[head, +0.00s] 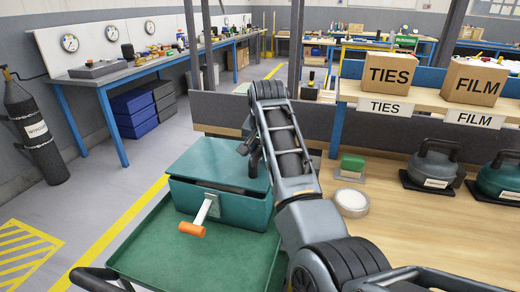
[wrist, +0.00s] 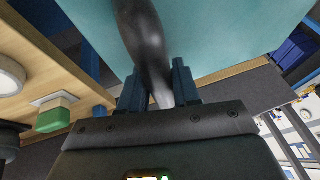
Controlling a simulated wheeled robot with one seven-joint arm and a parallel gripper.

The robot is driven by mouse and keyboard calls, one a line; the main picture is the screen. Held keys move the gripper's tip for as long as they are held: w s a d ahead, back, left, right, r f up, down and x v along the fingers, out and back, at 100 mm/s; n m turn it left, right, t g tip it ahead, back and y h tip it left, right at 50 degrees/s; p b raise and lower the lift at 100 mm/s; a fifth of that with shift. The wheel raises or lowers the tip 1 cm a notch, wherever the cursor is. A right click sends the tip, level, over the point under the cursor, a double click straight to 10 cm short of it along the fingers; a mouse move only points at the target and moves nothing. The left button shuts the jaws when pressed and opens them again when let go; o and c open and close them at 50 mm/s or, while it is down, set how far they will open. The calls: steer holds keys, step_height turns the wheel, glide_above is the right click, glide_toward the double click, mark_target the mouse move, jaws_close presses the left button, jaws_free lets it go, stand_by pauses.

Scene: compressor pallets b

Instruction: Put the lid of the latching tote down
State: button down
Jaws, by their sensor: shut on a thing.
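The latching tote (head: 222,205) is a teal box on the green tray at the lower left of the head view. Its flat teal lid (head: 205,158) lies over the top, with a dark gap along part of the front edge. A pale latch lever with an orange grip (head: 192,229) sticks out from the front. My gripper (head: 248,148) is at the lid's right side, partly hidden by my arm. In the wrist view my gripper (wrist: 160,88) is shut on a dark rounded handle (wrist: 143,35) in front of the teal lid (wrist: 225,30).
The green tray (head: 150,262) has a raised rim. Right of my arm, a wooden bench (head: 400,225) carries a green block (head: 352,163), a white round tub (head: 351,202) and dark compressor-like units (head: 433,165). Boxes marked TIES (head: 388,77) and FILM (head: 474,82) stand on a shelf behind.

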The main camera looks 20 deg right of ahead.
steer(key=shift+f, duration=0.45)
steer(key=c, duration=0.8)
jaws_free()
steer(key=shift+r, duration=0.1)
steer(key=shift+r, duration=0.3)
steer(key=v, duration=1.2)
steer(key=shift+r+b, duration=0.2)
steer(key=shift+b, duration=0.2)
